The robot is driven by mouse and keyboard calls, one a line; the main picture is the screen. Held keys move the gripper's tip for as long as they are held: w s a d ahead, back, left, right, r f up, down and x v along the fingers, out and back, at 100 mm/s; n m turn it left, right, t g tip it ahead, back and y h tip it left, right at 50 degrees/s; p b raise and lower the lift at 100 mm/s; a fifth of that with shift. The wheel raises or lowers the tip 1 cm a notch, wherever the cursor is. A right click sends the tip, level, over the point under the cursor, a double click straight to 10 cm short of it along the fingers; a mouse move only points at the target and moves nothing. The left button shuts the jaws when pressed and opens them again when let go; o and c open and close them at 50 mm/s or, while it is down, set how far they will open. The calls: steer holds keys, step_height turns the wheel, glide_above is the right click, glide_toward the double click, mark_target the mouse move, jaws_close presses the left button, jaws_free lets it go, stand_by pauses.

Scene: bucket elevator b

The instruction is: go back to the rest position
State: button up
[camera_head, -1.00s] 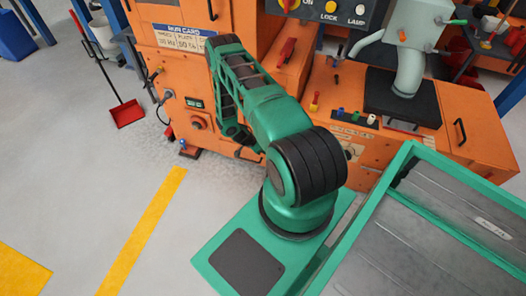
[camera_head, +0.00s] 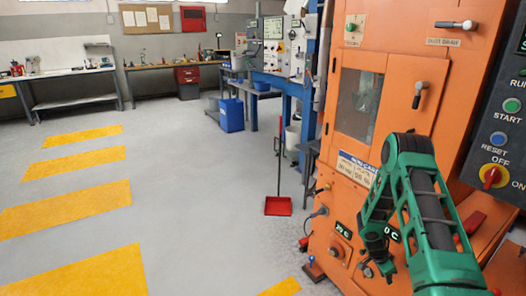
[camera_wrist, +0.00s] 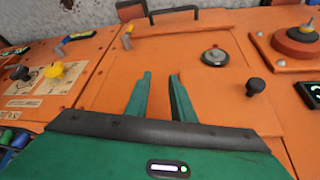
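My green arm is folded at the right of the head view, in front of the orange machine (camera_head: 385,70), with its bend at the top and the forearm hanging down. My gripper (camera_wrist: 160,75) shows in the wrist view with two green fingers apart and nothing between them. It faces an orange panel of the machine (camera_wrist: 115,85), which has a round metal button (camera_wrist: 214,57) and a black knob (camera_wrist: 255,86). I cannot tell how far the fingertips are from the panel. The fingers are not clearly visible in the head view.
The control panel (camera_head: 496,135) is at the right edge. A red dustpan (camera_head: 278,206) stands on the floor left of the machine. Blue bins (camera_head: 231,115) and workbenches (camera_head: 75,72) are at the back. The grey floor with yellow stripes (camera_head: 75,208) is clear at left.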

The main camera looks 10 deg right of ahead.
steer(key=w+a+r+n+t, duration=0.1)
steer(key=w+a+r, duration=0.15)
steer(key=r, duration=0.45)
steer(key=w+a+r+n, duration=0.1)
steer(key=a+r+n, duration=0.15)
steer(key=r, duration=0.45)
steer(key=s+a+r+n+t+y, duration=0.1)
steer(key=s+a+r+n, duration=0.2)
steer(key=a+r, duration=0.45)
steer(key=s+a+r+n+t+y, duration=0.1)
steer(key=s+a+r+n, duration=0.2)
steer(key=r, duration=0.8)
steer(key=s+a+r+n+t+y, duration=0.1)
steer(key=s+a+r+n+y, duration=0.15)
steer(key=a+r, duration=0.6)
steer(key=s+a+r+n, duration=0.55)
steer(key=s+r, duration=0.25)
steer(key=s, duration=0.3)
steer(key=s+d+f+m+g, duration=0.1)
steer(key=s+d+m+g, duration=0.1)
steer(key=s+d, duration=0.3)
steer(key=s+d+f+m+g, duration=0.1)
steer(key=s+d+m, duration=0.4)
steer(key=s, duration=0.7)
steer(key=shift+s+d+g+y, duration=0.15)
steer(key=shift+d+g+y, duration=0.2)
steer(key=shift+g, duration=0.15)
steer(key=shift+f, duration=0.1)
